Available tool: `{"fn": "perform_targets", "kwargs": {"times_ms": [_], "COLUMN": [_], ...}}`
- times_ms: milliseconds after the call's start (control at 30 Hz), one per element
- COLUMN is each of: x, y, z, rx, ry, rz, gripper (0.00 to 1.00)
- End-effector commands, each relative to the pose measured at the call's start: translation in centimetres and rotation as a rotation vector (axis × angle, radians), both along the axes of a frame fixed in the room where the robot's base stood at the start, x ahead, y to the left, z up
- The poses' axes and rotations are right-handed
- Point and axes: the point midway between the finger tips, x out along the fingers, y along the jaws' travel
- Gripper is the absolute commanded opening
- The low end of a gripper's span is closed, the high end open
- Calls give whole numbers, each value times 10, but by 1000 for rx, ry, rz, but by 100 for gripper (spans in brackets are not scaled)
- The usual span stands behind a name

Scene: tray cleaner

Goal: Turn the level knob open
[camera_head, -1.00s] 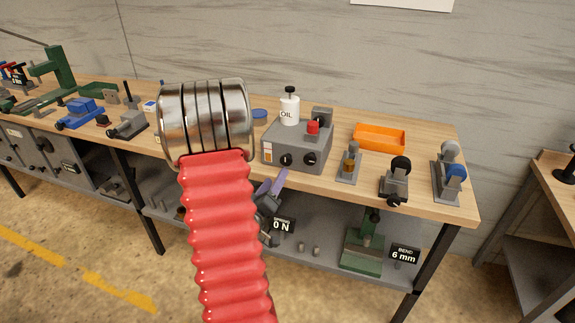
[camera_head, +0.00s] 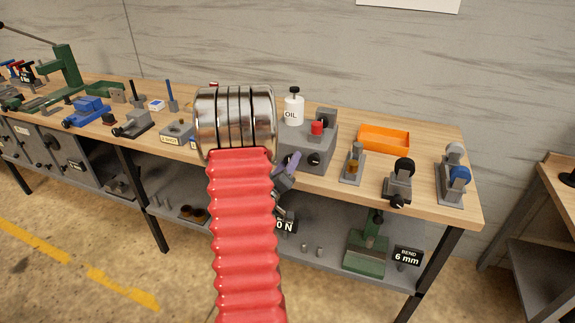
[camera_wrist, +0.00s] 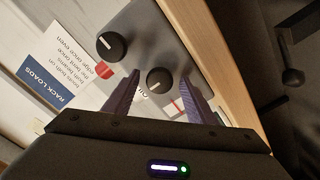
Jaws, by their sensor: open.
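The grey box (camera_head: 318,141) on the bench has black knobs on its front. One knob (camera_head: 314,158) shows in the head view; the other is hidden behind my arm and gripper. In the wrist view the grey panel (camera_wrist: 150,22) carries a lower knob (camera_wrist: 159,83) and an upper-left knob (camera_wrist: 111,46), each with a white pointer line. I cannot read which one is the level knob. My gripper (camera_wrist: 160,74) is open, its purple fingers on either side of the lower knob in the picture. I cannot tell whether they touch it. My gripper also shows in the head view (camera_head: 291,162).
A white oil bottle (camera_head: 294,108) and a red button (camera_head: 317,128) are on the box. An orange tray (camera_head: 384,138) and a small grey fixture (camera_head: 353,165) stand to its right. The bench's front edge and a lower shelf lie below. A printed card (camera_wrist: 54,62) shows in the wrist view.

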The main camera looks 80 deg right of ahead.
Motion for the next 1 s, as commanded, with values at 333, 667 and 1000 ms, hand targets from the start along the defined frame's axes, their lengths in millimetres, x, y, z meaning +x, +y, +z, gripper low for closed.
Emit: {"fn": "perform_targets", "kwargs": {"times_ms": [333, 667, 1000], "x": [0, 1, 1], "y": [0, 1, 1], "z": [0, 0, -1], "rx": [-1, 1, -4], "ry": [0, 0, -56], "rz": [1, 2, 3], "gripper": [28, 10, 10]}}
